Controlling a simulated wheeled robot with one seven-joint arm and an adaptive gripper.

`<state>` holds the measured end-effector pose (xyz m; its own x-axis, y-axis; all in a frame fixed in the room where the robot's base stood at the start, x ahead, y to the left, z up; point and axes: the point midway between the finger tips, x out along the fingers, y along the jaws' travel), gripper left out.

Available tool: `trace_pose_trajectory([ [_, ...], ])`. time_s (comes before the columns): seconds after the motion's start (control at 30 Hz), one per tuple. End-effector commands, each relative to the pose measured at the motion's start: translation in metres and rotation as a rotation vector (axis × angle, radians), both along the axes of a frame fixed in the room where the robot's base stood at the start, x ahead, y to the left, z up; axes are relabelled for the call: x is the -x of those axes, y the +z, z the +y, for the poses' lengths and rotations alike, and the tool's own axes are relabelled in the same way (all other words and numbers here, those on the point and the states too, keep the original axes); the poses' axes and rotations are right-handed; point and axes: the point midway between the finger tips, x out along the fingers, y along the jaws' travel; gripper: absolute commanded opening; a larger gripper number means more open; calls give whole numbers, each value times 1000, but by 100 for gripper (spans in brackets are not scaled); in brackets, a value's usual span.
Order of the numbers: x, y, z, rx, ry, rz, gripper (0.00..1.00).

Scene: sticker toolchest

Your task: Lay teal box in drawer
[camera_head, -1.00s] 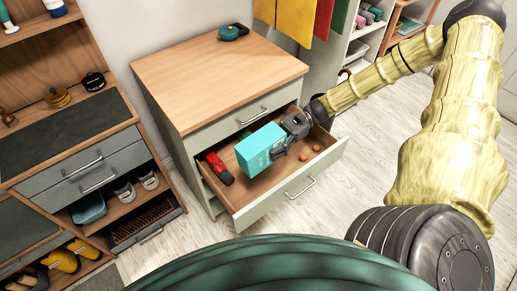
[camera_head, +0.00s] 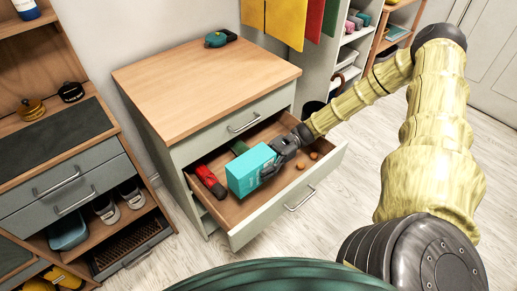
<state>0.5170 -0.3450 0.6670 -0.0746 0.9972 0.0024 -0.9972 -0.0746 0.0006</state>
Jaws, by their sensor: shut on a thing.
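The teal box (camera_head: 247,172) is in my gripper (camera_head: 271,164), in the middle of the head view. My gripper is shut on its right side. The box is over the open lower drawer (camera_head: 262,221) of the wooden-topped chest, within the drawer's outline. I cannot tell whether it touches the drawer floor. A red tool (camera_head: 209,181) lies in the drawer just left of the box. A dark green item (camera_head: 239,147) lies behind the box. Small orange-brown round things (camera_head: 307,161) lie at the drawer's right end.
The upper drawer (camera_head: 236,122) of the chest is closed. A teal tool (camera_head: 219,39) sits on the chest top (camera_head: 205,75), which is otherwise clear. A workbench with grey drawers (camera_head: 64,190) stands at left. Bare floor (camera_head: 330,215) lies in front of the drawer.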

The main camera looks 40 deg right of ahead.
Motion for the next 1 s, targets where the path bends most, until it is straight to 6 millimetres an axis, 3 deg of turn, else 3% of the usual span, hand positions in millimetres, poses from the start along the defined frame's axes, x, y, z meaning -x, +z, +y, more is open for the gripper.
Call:
trace_pose_trajectory([
  [0.17,0,3,-2,0,0,-1,30],
  [1.0,0,-60,-1,0,0,0,30],
])
